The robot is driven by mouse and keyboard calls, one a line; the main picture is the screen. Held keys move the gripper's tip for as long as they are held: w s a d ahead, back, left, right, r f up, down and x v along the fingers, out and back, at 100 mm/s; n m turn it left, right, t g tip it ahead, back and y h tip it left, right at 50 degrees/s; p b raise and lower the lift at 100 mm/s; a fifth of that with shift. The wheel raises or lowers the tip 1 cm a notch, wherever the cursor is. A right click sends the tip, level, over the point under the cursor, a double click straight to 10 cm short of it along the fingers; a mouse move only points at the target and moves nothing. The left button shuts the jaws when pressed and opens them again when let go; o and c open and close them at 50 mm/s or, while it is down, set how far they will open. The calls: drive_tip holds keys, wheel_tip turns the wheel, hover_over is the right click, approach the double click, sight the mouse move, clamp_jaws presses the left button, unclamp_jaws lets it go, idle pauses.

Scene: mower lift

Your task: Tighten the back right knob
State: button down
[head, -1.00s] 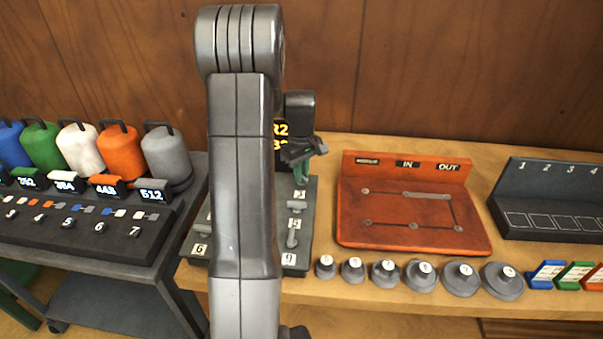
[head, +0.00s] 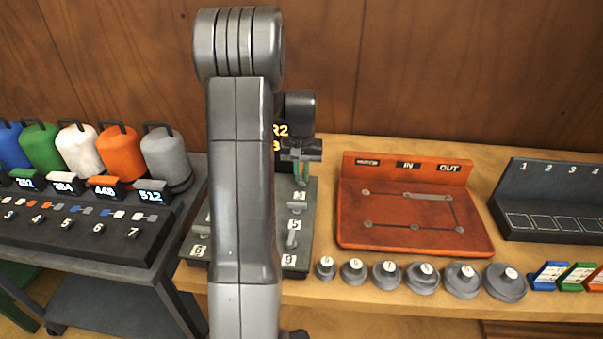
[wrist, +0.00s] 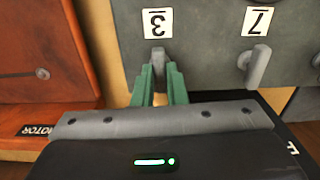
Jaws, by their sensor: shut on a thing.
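The grey knob board (head: 268,262) stands on the bench, partly hidden behind my arm. The back right knob, labelled 3, shows in the wrist view as a small grey handle (wrist: 158,56) between my green fingertips. My gripper (wrist: 157,74) is shut on this knob. In the head view my gripper (head: 300,178) points down at the back right corner of the board. In the wrist view the knob labelled 7 (wrist: 258,66) sits beside it, its handle slightly slanted.
More knobs, such as 5 (head: 293,238), stand in front on the board. A display with yellow characters (head: 279,131) is partly hidden behind it. An orange panel (head: 415,205) is to the right. Several grey weights (head: 424,277) line the bench front.

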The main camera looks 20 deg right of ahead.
sight(302, 177)
drive_tip(key=shift+m, duration=0.4)
drive_tip(key=shift+r, duration=0.1)
drive_tip(key=c, duration=1.5)
unclamp_jaws()
drive_tip(key=shift+o, duration=0.2)
wheel_tip(302, 177, up, 14)
drive_tip(key=shift+b, duration=0.45)
